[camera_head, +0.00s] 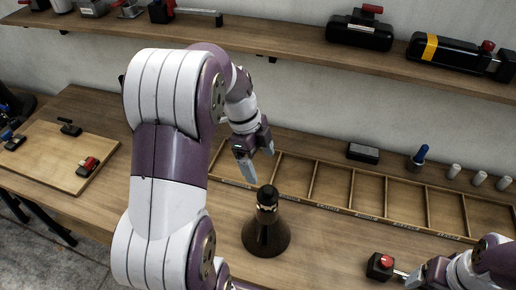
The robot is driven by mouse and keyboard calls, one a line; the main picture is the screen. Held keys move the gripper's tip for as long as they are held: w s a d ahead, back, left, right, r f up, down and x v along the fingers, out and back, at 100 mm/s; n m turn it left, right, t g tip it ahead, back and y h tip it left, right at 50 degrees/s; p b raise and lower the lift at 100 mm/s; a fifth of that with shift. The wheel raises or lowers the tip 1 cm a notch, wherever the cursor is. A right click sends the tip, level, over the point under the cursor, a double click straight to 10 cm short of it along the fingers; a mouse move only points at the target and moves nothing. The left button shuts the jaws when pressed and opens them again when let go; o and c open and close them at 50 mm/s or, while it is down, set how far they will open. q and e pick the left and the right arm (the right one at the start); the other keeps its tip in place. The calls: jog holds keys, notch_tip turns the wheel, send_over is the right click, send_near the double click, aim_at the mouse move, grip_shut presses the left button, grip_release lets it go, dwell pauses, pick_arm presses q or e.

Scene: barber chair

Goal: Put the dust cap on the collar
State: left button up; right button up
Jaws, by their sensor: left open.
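A dark cone-shaped part (266,237) stands upright on the workbench, with a narrow neck. A tan band, which may be the collar (266,208), circles the neck. A black top piece (267,192) sits above the band; I cannot tell whether it is the dust cap. My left gripper (257,160) is open, fingers pointing down, above and slightly left of the cone's top, apart from it. Nothing shows between its fingers. My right gripper (425,276) is at the lower right edge, partly cut off; its jaw state is unclear.
A divided wooden tray (341,213) lies behind the cone. A red-and-black part (380,266) with a metal rod lies near my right gripper. A black box (363,153), a blue-topped part (419,158) and pale cylinders stand at the back right. A board (52,165) is left; a shelf (290,47) runs above.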

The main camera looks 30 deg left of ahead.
pick_arm(q)
jog(key=s+d+f+n+y, duration=0.1)
jog(key=s+d+n, duration=0.3)
jog(key=n, duration=0.4)
jog(key=s+d+f+n+t+y, duration=0.1)
jog(key=s+d+n, duration=0.3)
jog(key=n, duration=0.4)
jog(key=shift+s+n+y, duration=0.25)
jog(key=shift+n+y, duration=0.15)
jog(key=shift+y, duration=0.1)
pick_arm(e)
jog(key=shift+a+r, duration=0.1)
jog(key=shift+r, duration=0.4)
pick_arm(q)
notch_tip(320, 180, down, 10)
jog(key=b, duration=0.9)
pick_arm(e)
notch_tip(320, 180, down, 10)
jog(key=shift+r, duration=0.2)
pick_arm(q)
jog(key=shift+r, duration=0.1)
